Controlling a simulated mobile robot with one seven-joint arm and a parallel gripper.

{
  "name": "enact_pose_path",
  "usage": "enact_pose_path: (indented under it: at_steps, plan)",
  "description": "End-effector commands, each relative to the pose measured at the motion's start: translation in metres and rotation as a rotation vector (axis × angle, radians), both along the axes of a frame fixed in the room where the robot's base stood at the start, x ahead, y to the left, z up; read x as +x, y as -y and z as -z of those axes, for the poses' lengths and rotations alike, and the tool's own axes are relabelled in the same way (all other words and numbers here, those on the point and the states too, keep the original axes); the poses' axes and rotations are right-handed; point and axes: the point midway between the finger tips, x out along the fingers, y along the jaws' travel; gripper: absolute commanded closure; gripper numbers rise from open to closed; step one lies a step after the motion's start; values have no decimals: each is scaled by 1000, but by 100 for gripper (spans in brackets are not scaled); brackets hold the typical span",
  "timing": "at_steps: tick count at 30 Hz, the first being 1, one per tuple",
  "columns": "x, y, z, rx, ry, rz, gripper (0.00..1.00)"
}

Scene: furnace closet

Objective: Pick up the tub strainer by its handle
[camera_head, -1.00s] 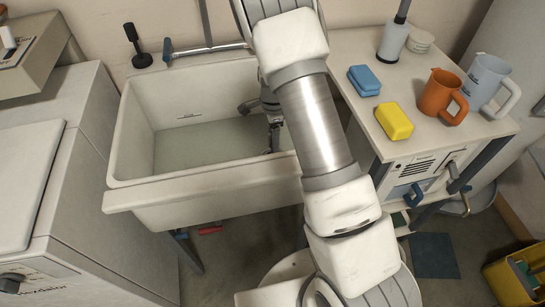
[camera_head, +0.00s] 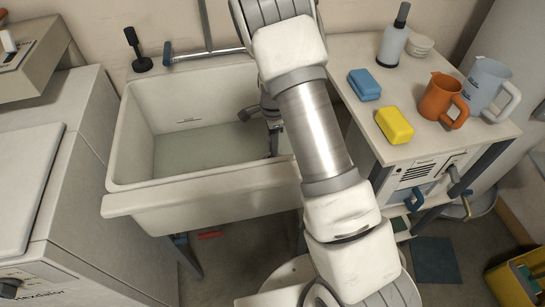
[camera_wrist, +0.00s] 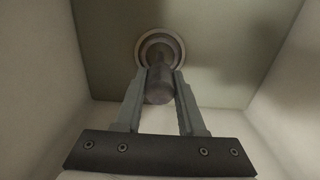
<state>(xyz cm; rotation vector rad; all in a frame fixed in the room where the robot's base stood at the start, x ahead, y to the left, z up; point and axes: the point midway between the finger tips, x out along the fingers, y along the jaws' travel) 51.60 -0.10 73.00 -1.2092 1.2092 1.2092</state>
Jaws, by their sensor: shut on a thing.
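The tub strainer (camera_wrist: 174,40) shows in the wrist view as a pale round ring on the basin floor, with a dark centre. Its grey, rounded handle (camera_wrist: 159,90) points up toward the camera, between my fingers. My gripper (camera_wrist: 161,76) is shut on that handle, one finger on each side. In the head view my gripper (camera_head: 273,140) reaches down inside the right part of the white sink (camera_head: 200,190). There my arm hides the strainer. I cannot tell whether the strainer is seated in the drain or slightly raised.
The sink's walls surround my gripper closely. To the right, a cart holds a blue sponge (camera_head: 365,84), a yellow sponge (camera_head: 394,123), an orange mug (camera_head: 438,97) and a pale blue jug (camera_head: 484,82). A black plunger-like tool (camera_head: 137,50) stands at the sink's back left corner.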

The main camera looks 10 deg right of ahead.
Motion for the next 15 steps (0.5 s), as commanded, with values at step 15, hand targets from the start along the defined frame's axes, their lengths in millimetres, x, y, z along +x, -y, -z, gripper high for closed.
enact_pose_path:
  at_steps: [15]
  plan:
    - [0, 0, -32, 0, 1, 0, 100]
